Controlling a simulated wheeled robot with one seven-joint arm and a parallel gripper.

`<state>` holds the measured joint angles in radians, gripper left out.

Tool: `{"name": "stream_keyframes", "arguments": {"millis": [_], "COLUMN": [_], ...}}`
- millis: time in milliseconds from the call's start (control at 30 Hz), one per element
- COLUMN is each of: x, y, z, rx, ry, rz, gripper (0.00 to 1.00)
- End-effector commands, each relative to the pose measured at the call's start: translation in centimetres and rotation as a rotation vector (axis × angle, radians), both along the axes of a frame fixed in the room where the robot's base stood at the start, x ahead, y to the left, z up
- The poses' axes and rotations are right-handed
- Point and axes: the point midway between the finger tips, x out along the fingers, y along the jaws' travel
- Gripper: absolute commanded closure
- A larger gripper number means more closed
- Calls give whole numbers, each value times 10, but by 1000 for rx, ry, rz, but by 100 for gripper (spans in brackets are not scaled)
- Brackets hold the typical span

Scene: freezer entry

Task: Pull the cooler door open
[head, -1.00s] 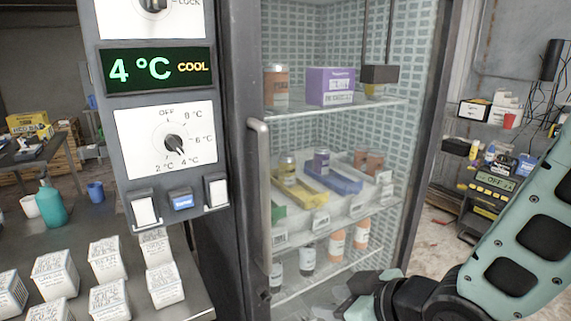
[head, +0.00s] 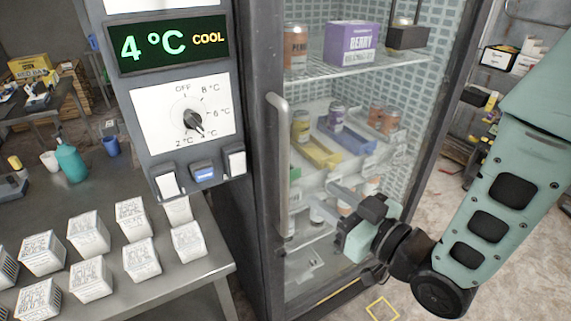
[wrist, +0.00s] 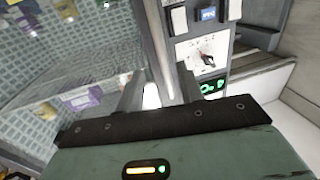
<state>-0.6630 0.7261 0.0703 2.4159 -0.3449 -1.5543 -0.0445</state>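The cooler door (head: 262,60) is a glass door in a dark grey frame and looks shut. Its handle (head: 281,165) is a long vertical grey bar on the door's left side. My gripper (head: 322,198) is in front of the glass, right of the handle's lower part in the head view, with a gap between them in the picture. In the wrist view, the two fingers of my gripper (wrist: 160,88) are spread apart. The handle (wrist: 157,45) shows ahead between them there. My gripper is open and empty; no contact with the handle is visible.
A control panel (head: 170,150) with a dial and a 4 °C display stands left of the door. A table (head: 215,262) with several white boxes (head: 90,232) is at the lower left. Cans and boxes stand on shelves behind the glass. Floor is clear at the lower right.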

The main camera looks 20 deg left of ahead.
Motion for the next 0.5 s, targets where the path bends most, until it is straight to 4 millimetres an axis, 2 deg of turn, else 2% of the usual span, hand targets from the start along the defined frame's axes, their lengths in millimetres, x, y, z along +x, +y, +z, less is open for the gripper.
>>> {"name": "stream_keyframes", "arguments": {"millis": [33, 300, 500], "x": [5, 32, 49], "y": [11, 60, 89], "z": [7, 7, 5], "rx": [2, 0, 1], "ry": [-1, 1, 0], "rz": [3, 2, 1], "gripper": [63, 63, 63]}}
